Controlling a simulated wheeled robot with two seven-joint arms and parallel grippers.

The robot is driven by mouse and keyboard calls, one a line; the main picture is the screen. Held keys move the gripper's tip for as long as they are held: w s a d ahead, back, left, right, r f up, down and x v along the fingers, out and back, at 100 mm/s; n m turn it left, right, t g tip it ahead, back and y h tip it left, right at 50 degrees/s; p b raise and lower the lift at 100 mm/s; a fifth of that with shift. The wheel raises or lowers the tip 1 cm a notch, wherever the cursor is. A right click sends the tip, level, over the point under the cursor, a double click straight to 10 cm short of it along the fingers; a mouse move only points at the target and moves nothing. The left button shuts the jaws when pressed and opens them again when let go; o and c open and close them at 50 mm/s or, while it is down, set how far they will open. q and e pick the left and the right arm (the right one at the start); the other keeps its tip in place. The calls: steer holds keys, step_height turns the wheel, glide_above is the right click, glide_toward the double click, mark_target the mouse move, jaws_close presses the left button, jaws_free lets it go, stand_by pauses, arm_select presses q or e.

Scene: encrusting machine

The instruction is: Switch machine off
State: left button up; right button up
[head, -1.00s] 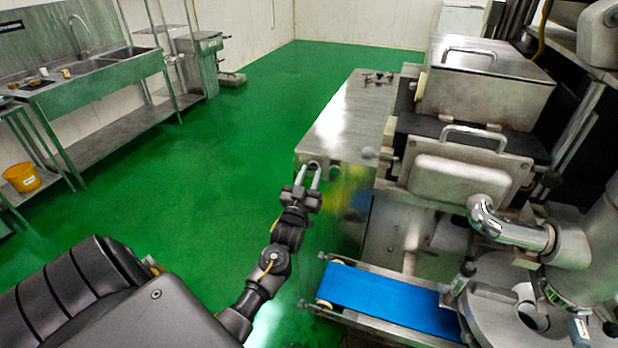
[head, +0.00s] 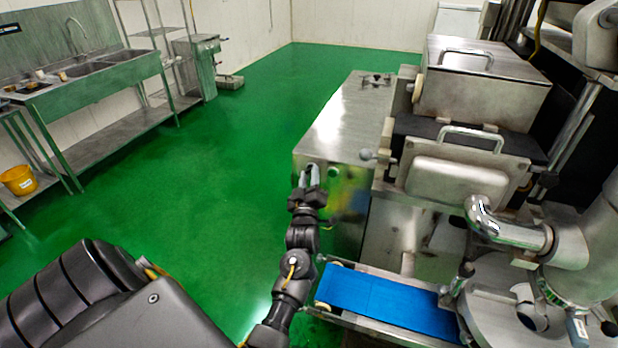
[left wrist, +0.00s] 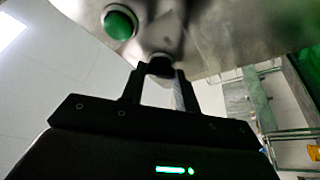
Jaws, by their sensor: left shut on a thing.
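The encrusting machine (head: 345,125) stands right of centre, a steel cabinet with a conveyor. My left gripper (head: 311,172) is at the near end face of the cabinet. In the left wrist view my left gripper (left wrist: 160,78) has its two fingers shut on a dark round knob (left wrist: 160,62) on the steel panel. A green round button (left wrist: 119,22) sits beside the knob, apart from the fingers. The fingers partly cover the knob, so its turned position cannot be told. My right gripper is not in view.
A blue conveyor belt (head: 385,302) juts out right of my left arm. Steel sinks (head: 95,75) and a yellow bucket (head: 18,180) stand at the left. The green floor (head: 200,150) between them and the machine is clear.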

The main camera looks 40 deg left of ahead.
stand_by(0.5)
arm_select(q)
steer(key=o, duration=1)
